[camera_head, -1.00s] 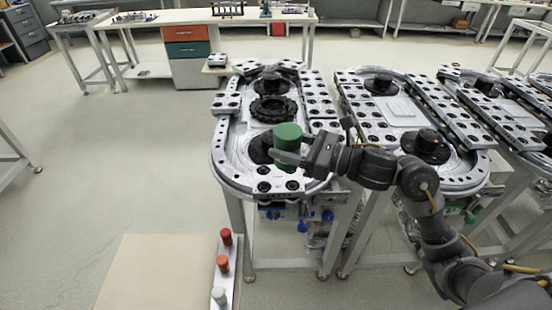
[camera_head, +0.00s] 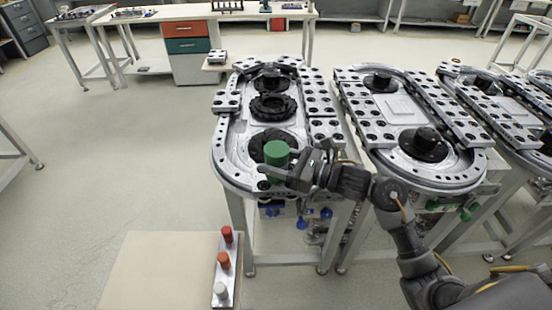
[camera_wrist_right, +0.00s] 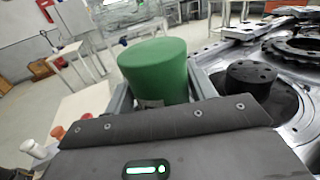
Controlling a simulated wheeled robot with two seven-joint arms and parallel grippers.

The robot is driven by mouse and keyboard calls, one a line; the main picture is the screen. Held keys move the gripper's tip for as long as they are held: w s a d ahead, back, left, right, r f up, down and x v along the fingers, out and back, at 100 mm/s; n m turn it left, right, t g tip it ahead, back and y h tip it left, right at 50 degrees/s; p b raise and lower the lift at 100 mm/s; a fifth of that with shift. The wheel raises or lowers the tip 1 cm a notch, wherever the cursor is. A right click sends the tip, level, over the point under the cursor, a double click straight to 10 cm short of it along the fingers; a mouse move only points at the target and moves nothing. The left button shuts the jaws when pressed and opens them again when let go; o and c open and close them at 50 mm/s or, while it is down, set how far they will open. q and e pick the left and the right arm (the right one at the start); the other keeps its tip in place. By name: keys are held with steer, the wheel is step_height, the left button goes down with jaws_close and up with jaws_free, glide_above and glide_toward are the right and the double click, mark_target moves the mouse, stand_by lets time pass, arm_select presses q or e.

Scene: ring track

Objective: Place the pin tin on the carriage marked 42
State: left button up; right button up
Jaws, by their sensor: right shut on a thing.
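A green cylindrical tin (camera_head: 276,152), probably the pin tin, is upright in my right gripper (camera_head: 272,172), over the near end of the left ring track (camera_head: 228,170). In the right wrist view the green tin (camera_wrist_right: 156,70) stands between the two fingers, which are shut on it. I cannot tell how far its base is above the track. Dark round parts lie on the track, one just behind the tin (camera_head: 262,140) and another further back (camera_head: 272,106). No number 42 is legible on any part. My left gripper is not in view.
A second ring track (camera_head: 468,180) stands to the right, with another beyond it. A beige table top (camera_head: 150,270) at the lower left has a white strip with a red cylinder (camera_head: 227,234), an orange one (camera_head: 223,260) and a whitish one (camera_head: 220,290). Open floor lies left of the tracks.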

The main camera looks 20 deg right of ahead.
steer(key=shift+f, duration=0.2)
steer(key=o, duration=1)
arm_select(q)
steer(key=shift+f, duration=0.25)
arm_select(e)
steer(key=shift+o, duration=0.2)
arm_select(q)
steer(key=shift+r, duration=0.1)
arm_select(e)
steer(key=shift+r, duration=0.15)
steer(key=shift+r, duration=0.25)
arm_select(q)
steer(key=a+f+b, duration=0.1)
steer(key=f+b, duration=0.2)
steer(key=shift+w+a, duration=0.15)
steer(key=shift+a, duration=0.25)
arm_select(e)
steer(key=v, duration=1.2)
steer(key=shift+f, duration=0.1)
